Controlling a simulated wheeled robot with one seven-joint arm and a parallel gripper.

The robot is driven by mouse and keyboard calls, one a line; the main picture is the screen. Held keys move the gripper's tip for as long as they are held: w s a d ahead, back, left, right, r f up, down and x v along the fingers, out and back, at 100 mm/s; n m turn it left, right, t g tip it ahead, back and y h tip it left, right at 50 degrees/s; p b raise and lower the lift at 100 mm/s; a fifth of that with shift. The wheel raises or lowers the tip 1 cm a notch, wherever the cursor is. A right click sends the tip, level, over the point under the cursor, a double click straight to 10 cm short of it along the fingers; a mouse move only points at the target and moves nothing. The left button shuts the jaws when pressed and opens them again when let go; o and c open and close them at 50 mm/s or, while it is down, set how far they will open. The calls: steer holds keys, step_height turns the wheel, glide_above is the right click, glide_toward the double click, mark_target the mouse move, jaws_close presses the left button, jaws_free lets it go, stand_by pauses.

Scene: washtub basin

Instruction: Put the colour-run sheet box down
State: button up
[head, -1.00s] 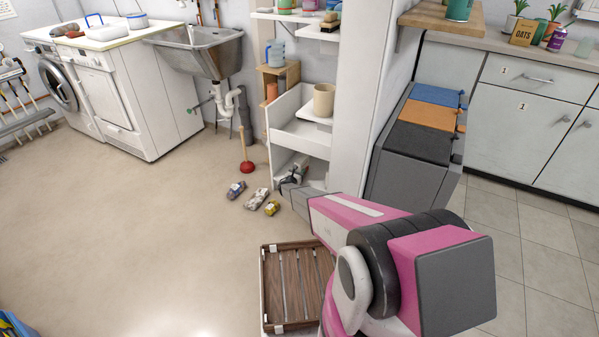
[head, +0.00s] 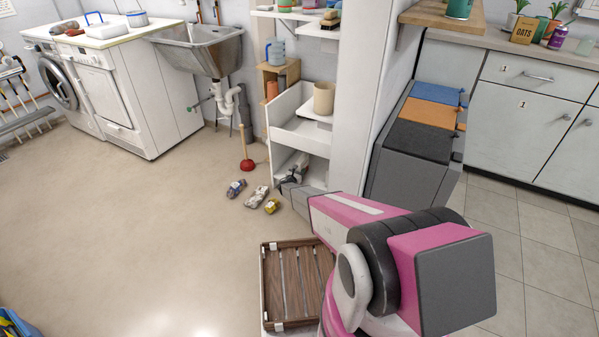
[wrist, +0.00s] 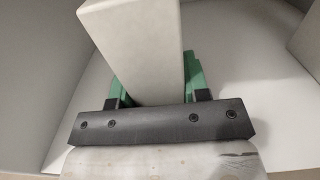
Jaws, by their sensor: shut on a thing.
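The colour-run sheet box (wrist: 140,45) is a plain pale block in the wrist view. It stands between the green fingers of my gripper (wrist: 155,72), which is shut on it. Around them in the wrist view are pale walls and a white surface. In the head view my gripper (head: 292,178) is at the low opening of the white shelf unit (head: 301,137). There the box is too small and too covered to make out clearly. I cannot tell whether its underside touches the shelf.
A beige canister (head: 324,98) stands on the shelf above. Several small items, including a yellow one (head: 271,206), lie on the floor left of my gripper, near a red plunger (head: 247,164). A slatted wooden crate (head: 266,290) is at front. Open floor lies left.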

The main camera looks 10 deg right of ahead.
steer(key=shift+f, duration=0.35)
